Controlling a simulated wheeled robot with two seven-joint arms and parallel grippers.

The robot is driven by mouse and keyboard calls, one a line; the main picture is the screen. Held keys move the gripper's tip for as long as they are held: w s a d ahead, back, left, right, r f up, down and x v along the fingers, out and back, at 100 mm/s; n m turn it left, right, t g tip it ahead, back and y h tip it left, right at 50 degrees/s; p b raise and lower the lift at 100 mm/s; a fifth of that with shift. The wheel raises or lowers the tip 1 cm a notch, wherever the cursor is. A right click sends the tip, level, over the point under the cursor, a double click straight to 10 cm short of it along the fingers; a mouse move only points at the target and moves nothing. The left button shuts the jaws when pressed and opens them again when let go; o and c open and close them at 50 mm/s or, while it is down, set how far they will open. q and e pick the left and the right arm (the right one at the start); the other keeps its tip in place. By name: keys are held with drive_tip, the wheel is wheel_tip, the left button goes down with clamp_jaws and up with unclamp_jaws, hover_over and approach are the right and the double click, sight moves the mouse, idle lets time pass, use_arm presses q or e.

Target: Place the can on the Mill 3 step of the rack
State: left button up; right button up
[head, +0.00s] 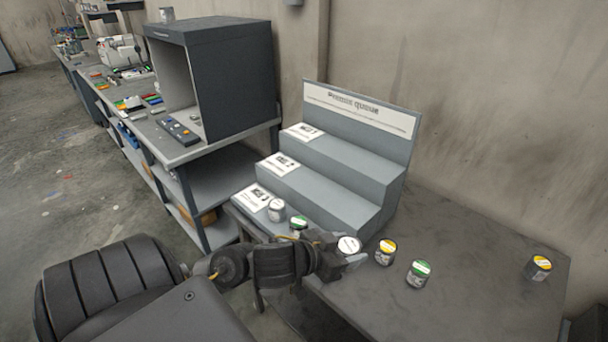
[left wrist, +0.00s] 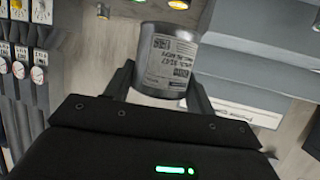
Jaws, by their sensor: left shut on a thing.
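My left gripper (head: 346,258) is shut on a grey can with a white lid (head: 349,244), over the near side of the table in front of the rack. In the left wrist view the can (left wrist: 165,62) sits between the two fingers, its printed label facing the camera. The grey rack (head: 340,150) has three steps, a sign reading "Premix queue" and a card at the left of each step; I cannot read which card says Mill 3. A white-lidded can (head: 276,210) stands at the lowest step, by its card. My right gripper is out of view.
A yellow-topped can (head: 538,267) stands far right. The upper two steps look clear of cans.

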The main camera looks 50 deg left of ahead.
use_arm(q)
drive_tip(key=w+a+f+b, duration=0.2)
drive_tip(key=a+f+b, duration=0.1)
drive_tip(key=b, duration=0.1)
drive_tip(key=w+a+f+b, duration=0.2)
drive_tip(key=a+f+b, duration=0.1)
drive_tip(key=a, duration=0.1)
drive_tip(key=w+a+f+b, duration=0.2)
drive_tip(key=a+f+b, duration=0.1)
drive_tip(key=a+b, duration=0.1)
drive_tip(key=shift+w+a+b, duration=0.25)
drive_tip(key=shift+w+b, duration=0.05)
drive_tip(key=shift+w+a+f+b, duration=0.1)
drive_tip(key=shift+a+f+b, duration=0.1)
drive_tip(key=shift+f, duration=0.8)
drive_tip(key=shift+w+a+f+b, duration=0.1)
drive_tip(key=shift+f+b, duration=0.05)
drive_tip(key=shift+f, duration=0.8)
drive_tip(key=shift+f, duration=0.1)
drive_tip(key=o, duration=1.1)
drive_tip(key=shift+f, duration=0.1)
